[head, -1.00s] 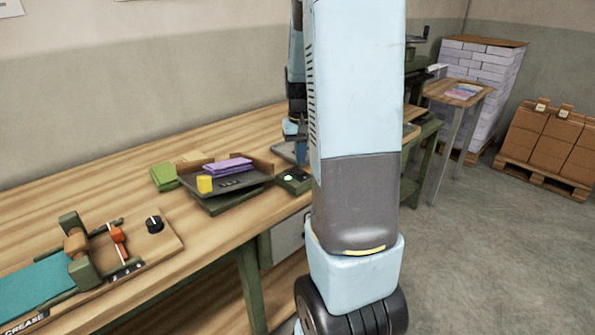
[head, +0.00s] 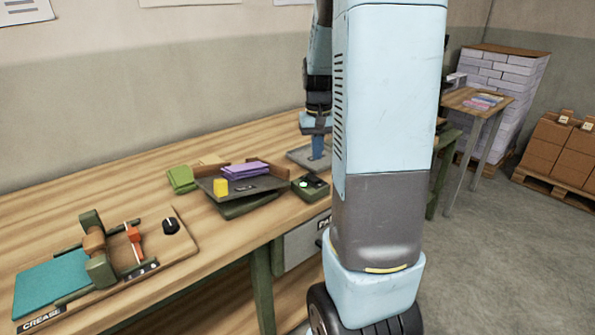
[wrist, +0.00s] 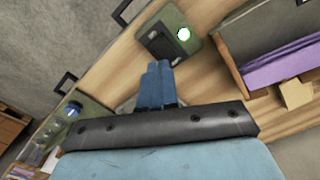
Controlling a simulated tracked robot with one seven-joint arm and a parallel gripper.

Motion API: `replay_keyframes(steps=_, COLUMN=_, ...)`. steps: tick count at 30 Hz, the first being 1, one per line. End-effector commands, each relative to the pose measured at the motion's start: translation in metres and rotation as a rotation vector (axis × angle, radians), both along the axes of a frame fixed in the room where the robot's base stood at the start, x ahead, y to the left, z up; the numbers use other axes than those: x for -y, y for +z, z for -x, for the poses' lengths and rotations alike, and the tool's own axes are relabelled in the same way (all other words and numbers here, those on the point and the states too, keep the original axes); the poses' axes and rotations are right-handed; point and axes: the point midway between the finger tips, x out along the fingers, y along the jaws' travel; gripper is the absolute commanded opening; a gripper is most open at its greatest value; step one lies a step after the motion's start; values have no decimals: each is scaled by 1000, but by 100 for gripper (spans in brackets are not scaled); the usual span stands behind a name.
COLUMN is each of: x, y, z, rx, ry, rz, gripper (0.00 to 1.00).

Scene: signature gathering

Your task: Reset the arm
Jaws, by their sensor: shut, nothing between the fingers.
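My gripper (head: 318,146) hangs above the far part of the workbench, partly hidden behind my own arm in the head view. In the wrist view its blue fingers (wrist: 157,84) are together with nothing between them. Below and beyond the fingers lie the wooden bench top (wrist: 125,60) and a small dark green box with a lit round button (wrist: 184,34).
A grey tray (head: 270,185) with purple sheets (head: 246,170) and a yellow block (head: 221,187) stands left of the gripper. Green sheets (head: 181,179) lie beside it. A creasing device (head: 100,262) is at the bench's near left. Floor at right (head: 490,265) is clear.

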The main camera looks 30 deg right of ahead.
Motion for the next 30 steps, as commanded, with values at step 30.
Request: replay_keyframes(steps=30, x=-131, y=106, z=92, rx=286, ry=213, rz=35, gripper=0)
